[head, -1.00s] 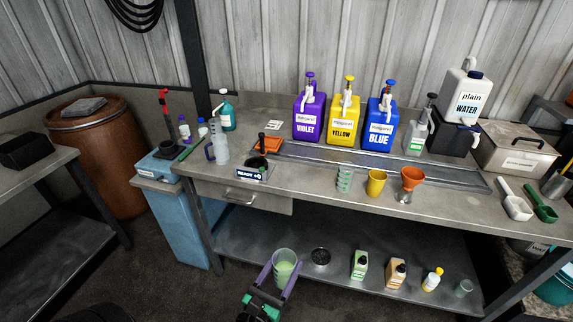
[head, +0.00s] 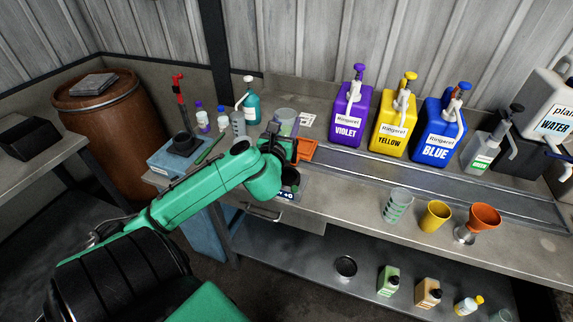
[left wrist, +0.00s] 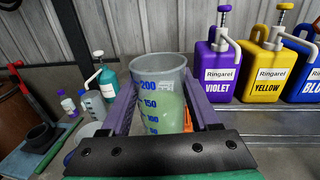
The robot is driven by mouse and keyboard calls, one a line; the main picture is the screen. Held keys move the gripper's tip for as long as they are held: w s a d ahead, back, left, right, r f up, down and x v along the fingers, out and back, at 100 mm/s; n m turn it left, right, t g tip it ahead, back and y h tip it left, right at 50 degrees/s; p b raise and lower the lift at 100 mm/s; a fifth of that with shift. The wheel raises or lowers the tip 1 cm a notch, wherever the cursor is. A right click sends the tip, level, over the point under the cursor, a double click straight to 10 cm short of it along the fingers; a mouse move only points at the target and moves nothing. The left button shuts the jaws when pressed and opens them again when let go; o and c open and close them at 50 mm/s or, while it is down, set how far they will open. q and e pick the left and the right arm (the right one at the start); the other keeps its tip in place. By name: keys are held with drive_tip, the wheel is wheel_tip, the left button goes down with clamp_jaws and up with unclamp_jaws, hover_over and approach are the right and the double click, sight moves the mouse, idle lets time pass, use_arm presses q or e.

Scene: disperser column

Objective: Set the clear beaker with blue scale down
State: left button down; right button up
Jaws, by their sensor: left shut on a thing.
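The clear beaker with blue scale (left wrist: 160,92) is upright between the purple fingers of my left gripper (head: 283,138). Its blue marks read 200 and 150 near the top, and pale green content shows inside. My right gripper is not in view.
The workbench (head: 343,199) has violet (head: 350,111), yellow (head: 396,124) and blue (head: 437,130) pump jugs at the back. A teal bottle (head: 251,103) and a clear jug (head: 238,123) stand left of the beaker. A green-marked beaker (head: 397,205), yellow cup (head: 435,216) and orange funnel (head: 485,217) stand right.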

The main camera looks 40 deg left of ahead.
use_arm(q)
drive_tip(key=f, duration=0.5)
drive_tip(key=f+b, duration=0.1)
drive_tip(key=f, duration=0.4)
drive_tip(key=f+b, duration=0.1)
drive_tip(key=f, duration=0.4)
drive_tip(key=shift+d, duration=0.3)
drive_tip(key=shift+f+b, duration=0.15)
drive_tip(key=shift+b, duration=0.15)
drive_tip(key=shift+c, duration=0.6)
unclamp_jaws()
drive_tip(key=b+v, duration=0.1)
drive_tip(key=v, duration=1.1)
drive_tip(key=shift+b, duration=0.35)
drive_tip(key=shift+a, duration=0.1)
